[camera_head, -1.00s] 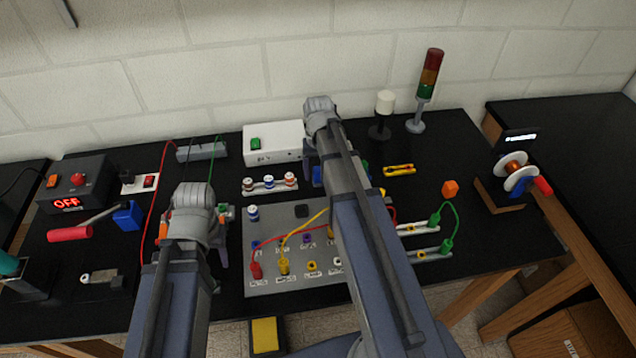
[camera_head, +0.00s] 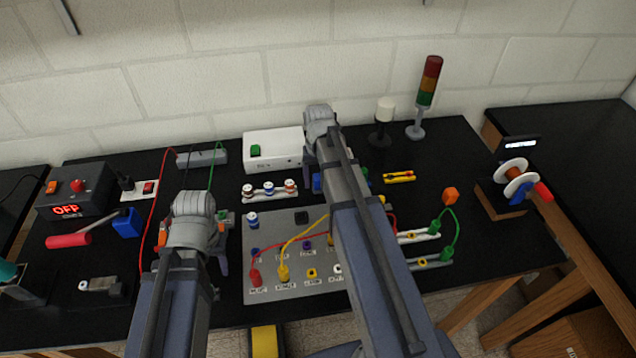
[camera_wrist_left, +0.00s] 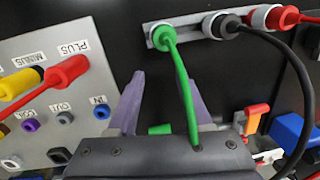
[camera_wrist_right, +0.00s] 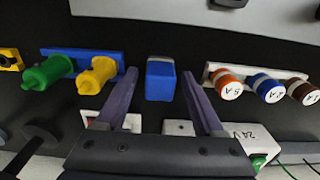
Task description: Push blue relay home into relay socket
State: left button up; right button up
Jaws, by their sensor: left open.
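The blue relay (camera_wrist_right: 160,82) is a small blue block on the black bench in the right wrist view. A grey band shows along its far edge. It also shows in the head view (camera_head: 317,183), partly hidden by my right arm. The relay socket cannot be made out clearly, and I cannot tell how deep the relay sits. My right gripper (camera_wrist_right: 159,84) is open, its fingers on either side of the relay with gaps visible. My left gripper (camera_wrist_left: 151,80) is open and empty, left of the grey terminal board, near a green lead.
Beside the relay are a fuse strip (camera_head: 269,188) and green and yellow parts on a blue base (camera_wrist_right: 108,58). A white box (camera_head: 273,148) stands behind. The grey terminal board (camera_head: 290,240) with red and yellow leads lies in front. A signal tower (camera_head: 425,95) stands back right.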

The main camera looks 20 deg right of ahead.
aim_at(318, 176)
grip_shut()
dwell(0.4)
pick_arm(q)
jog(key=shift+r, duration=0.2)
pick_arm(e)
jog(key=shift+r, duration=0.15)
pick_arm(q)
jog(key=shift+r+p, duration=2.85)
jog(key=shift+p, duration=0.2)
pick_arm(e)
jog(key=shift+r, duration=2.9)
